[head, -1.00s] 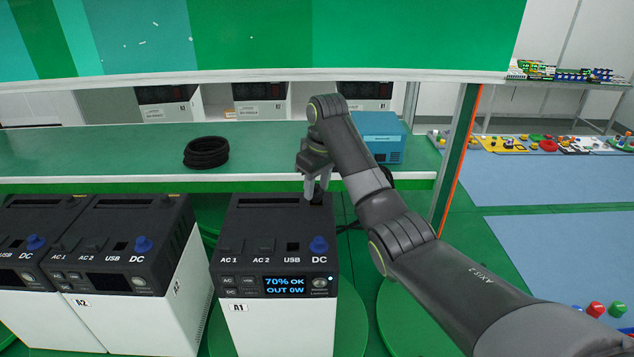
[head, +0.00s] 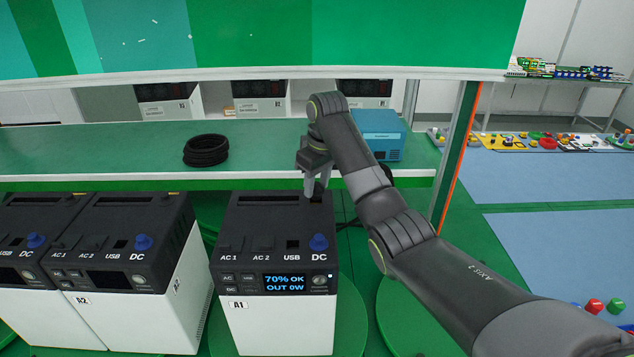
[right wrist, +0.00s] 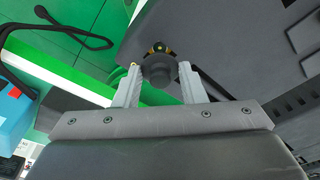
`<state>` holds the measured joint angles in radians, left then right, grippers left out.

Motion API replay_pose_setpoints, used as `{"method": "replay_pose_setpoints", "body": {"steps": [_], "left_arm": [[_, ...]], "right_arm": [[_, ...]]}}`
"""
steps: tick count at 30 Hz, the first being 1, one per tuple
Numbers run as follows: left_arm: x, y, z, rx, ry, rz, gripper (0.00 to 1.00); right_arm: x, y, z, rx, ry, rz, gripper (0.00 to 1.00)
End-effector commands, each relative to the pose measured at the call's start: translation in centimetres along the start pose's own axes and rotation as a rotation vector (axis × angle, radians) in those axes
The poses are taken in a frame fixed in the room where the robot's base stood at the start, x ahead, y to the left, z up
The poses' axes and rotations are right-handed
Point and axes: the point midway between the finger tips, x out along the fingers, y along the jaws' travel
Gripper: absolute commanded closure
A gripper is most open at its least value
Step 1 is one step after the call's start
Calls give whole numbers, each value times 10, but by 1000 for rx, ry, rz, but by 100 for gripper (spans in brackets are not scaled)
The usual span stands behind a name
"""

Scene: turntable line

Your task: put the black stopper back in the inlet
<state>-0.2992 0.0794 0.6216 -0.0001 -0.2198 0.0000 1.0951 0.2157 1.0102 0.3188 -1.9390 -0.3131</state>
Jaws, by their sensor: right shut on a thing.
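The power unit A1 (head: 274,328) stands in the middle of the head view, with a black top and a lit screen. My right gripper (head: 316,188) is over its back right corner, fingers pointing down. In the right wrist view, my right gripper (right wrist: 160,84) is shut on the round black stopper (right wrist: 160,70). A yellow-and-black ring, seemingly the inlet (right wrist: 159,47), shows just beyond the stopper at the unit's edge. I cannot tell whether the stopper touches it. My left gripper is not in view.
Two similar units, one marked A2 (head: 150,322), stand at left. A green shelf (head: 100,150) behind holds a black cable coil (head: 206,150) and a blue box (head: 378,136). A dark cord (right wrist: 62,28) lies beside the unit.

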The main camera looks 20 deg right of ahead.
Motion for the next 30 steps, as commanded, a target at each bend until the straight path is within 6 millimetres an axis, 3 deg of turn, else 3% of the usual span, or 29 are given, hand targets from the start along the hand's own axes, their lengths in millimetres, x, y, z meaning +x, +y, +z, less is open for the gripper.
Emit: {"method": "replay_pose_setpoints", "body": {"steps": [30], "left_arm": [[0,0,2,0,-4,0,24]], "right_arm": [[17,0,2,-1,0,0,84]]}}
